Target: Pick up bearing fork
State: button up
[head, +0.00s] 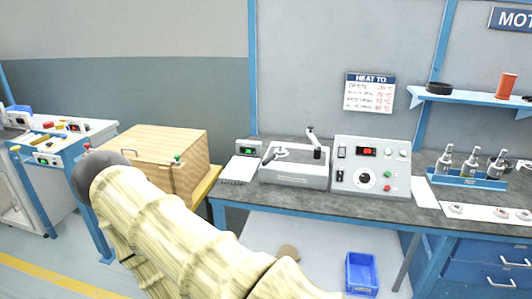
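I cannot make out a bearing fork for certain in the head view. A light grey bench device (293,172) stands on the dark bench top, with an upright handle at its back and a small pale, hooked shape (290,153) on top. That shape is too small to identify. My cream, ribbed arm fills the lower left and hides part of the floor and bench front. My gripper is not in view.
Spray bottles in a blue rack (468,179) stand farther right. A wooden box (158,158) is at left. A blue bin (361,273) sits below the bench.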

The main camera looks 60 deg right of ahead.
aim_at(268, 160)
jog(key=z, duration=0.8)
jog(key=i, duration=1.05)
jog(key=z, duration=1)
